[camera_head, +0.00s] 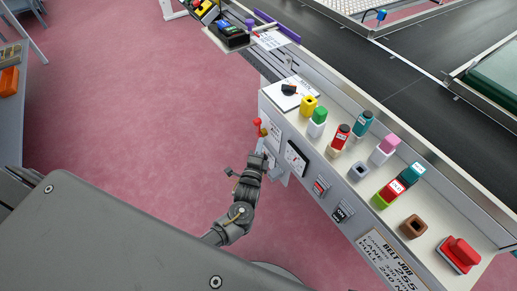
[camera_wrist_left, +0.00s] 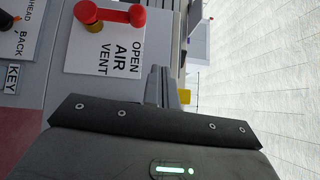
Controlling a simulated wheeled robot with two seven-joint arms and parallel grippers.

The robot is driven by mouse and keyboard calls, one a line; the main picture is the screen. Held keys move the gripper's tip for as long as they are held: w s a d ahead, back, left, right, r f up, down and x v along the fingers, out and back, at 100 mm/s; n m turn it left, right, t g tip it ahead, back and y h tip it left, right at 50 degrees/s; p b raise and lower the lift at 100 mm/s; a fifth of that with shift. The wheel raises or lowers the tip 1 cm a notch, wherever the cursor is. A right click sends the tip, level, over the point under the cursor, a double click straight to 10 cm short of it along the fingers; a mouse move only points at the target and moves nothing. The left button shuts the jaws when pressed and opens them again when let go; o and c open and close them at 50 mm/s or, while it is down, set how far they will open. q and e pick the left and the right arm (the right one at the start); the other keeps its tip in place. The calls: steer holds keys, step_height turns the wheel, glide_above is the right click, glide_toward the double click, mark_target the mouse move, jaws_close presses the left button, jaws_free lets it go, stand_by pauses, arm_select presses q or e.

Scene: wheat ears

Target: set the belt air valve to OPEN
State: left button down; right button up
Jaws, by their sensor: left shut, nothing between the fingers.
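The belt air valve has a red handle (camera_head: 257,122) and a yellow hub (camera_head: 264,132) on the left end face of the grey console. In the left wrist view, the red handle (camera_wrist_left: 118,13) runs from above the yellow hub (camera_wrist_left: 93,25) to a knob at the right. The white plate (camera_wrist_left: 77,57) beneath it reads OPEN, AIR, VENT. The plate's top edge is partly cut off. My left gripper (camera_head: 266,158) is shut and empty, just below the valve in the head view. Its fingers (camera_wrist_left: 168,82) are apart from the handle in the left wrist view. My right gripper is not in view.
A KEY label (camera_wrist_left: 12,77) shows near the valve plate. Several coloured blocks (camera_head: 320,115) and stamps stand on the console top (camera_head: 352,155). The pink floor (camera_head: 130,110) at left is clear.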

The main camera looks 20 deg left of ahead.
arm_select(q)
steer(key=shift+s+d+r, duration=0.1)
steer(key=shift+s+r, duration=0.05)
steer(key=shift+s, duration=0.55)
steer(key=shift+s+d+r, duration=0.1)
steer(key=shift+s+r, duration=0.05)
steer(key=shift+s, duration=0.5)
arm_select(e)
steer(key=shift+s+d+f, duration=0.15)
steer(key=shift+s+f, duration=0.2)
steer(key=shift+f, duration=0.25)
